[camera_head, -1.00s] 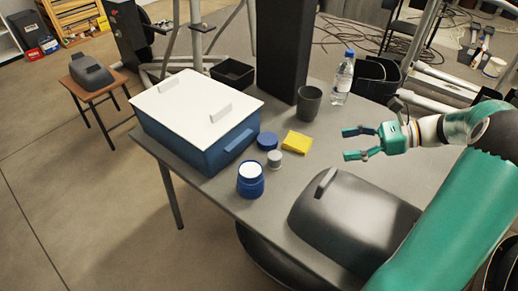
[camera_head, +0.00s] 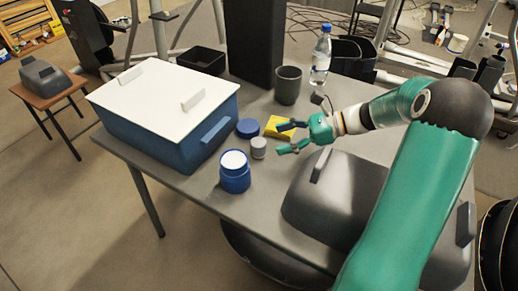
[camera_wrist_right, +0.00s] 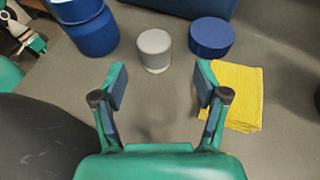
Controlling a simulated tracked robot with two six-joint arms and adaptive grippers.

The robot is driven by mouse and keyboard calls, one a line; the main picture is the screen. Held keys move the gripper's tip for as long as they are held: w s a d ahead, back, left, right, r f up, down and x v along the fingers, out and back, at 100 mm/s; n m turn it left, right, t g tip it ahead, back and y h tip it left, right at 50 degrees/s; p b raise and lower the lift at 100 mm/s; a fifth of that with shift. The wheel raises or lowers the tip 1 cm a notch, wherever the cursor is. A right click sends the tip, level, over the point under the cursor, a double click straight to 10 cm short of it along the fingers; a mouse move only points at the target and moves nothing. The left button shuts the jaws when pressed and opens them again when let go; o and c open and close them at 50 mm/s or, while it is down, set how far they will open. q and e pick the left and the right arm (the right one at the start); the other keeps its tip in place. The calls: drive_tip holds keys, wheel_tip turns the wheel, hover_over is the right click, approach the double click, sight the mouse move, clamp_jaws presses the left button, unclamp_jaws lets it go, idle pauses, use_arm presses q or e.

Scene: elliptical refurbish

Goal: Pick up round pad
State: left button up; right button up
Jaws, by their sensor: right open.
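A flat, round blue pad (camera_head: 248,128) lies on the grey table, beside the blue box. It also shows in the right wrist view (camera_wrist_right: 211,37), past the right fingertip. My right gripper (camera_head: 281,139) is open and empty, to the right of the pad and apart from it. In the wrist view its fingers (camera_wrist_right: 160,72) are spread, with a small grey cylinder (camera_wrist_right: 155,48) ahead of the gap. Teal and white parts at the wrist view's upper left look like my left arm; its jaws are unclear.
A yellow cloth (camera_wrist_right: 232,95) lies beside the pad. The blue box (camera_head: 150,128) has a white lid. A grey cup (camera_head: 288,86) and bottle (camera_head: 321,55) stand behind; a dark grey cover (camera_head: 322,200) lies right.

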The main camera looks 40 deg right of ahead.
sight(259, 146)
drive_tip(key=shift+s+a+b+x, duration=0.15)
drive_tip(key=shift+b+x, duration=0.2)
drive_tip(key=shift+x, duration=1.4)
drive_tip(key=shift+s+a+b+x, duration=0.1)
drive_tip(key=shift+b+x, duration=0.2)
drive_tip(key=shift+x, duration=1.5)
drive_tip(key=shift+d, duration=0.1)
drive_tip(key=c, duration=1.1)
